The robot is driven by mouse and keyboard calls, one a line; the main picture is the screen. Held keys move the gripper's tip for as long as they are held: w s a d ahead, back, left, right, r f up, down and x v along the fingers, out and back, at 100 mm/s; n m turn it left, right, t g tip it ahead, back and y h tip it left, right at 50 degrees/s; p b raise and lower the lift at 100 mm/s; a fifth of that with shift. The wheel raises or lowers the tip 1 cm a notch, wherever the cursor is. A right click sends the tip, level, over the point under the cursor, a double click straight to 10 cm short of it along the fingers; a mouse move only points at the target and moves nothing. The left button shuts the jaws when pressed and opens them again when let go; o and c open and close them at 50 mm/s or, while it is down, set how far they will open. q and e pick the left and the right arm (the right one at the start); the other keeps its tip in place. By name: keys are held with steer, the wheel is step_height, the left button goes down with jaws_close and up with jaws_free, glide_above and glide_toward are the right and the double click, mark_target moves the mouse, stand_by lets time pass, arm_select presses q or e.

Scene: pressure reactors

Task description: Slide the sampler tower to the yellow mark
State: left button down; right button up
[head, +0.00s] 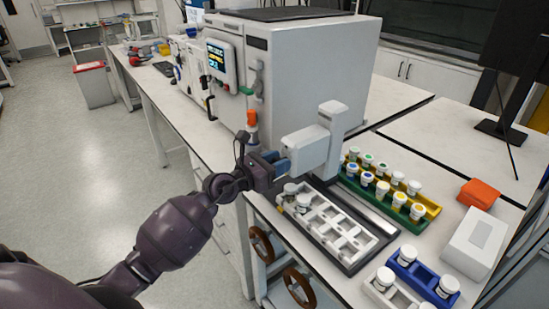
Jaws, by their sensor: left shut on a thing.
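The sampler tower (331,132) is a pale grey upright post with a boxy head (304,149) sticking out to the left. It stands at the back end of a dark tray, in front of the large white instrument. My left gripper (283,163) is at the left end of the head, shut on the sampler tower. The exact contact is partly hidden by the gripper. I cannot make out a yellow mark on the tray or rail. My right gripper is not in view.
A white rack (345,238) with a few vials lies in the dark tray (350,265). Beside it are green and yellow racks (430,207) of capped vials. A blue rack (405,262), white box (474,243) and orange box (479,193) stand right. The white instrument (310,70) blocks the back.

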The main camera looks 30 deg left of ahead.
arm_select(q)
steer(key=c, duration=0.8)
jaws_free()
steer(key=shift+o, duration=0.2)
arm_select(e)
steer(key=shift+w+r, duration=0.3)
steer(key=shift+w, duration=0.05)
arm_select(q)
steer(key=shift+s+a, duration=0.1)
steer(key=shift+s, duration=0.05)
steer(key=b+v, duration=0.1)
steer(key=v, duration=0.9)
steer(key=shift+s, duration=0.2)
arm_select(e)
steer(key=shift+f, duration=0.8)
arm_select(q)
steer(key=shift+a, duration=0.1)
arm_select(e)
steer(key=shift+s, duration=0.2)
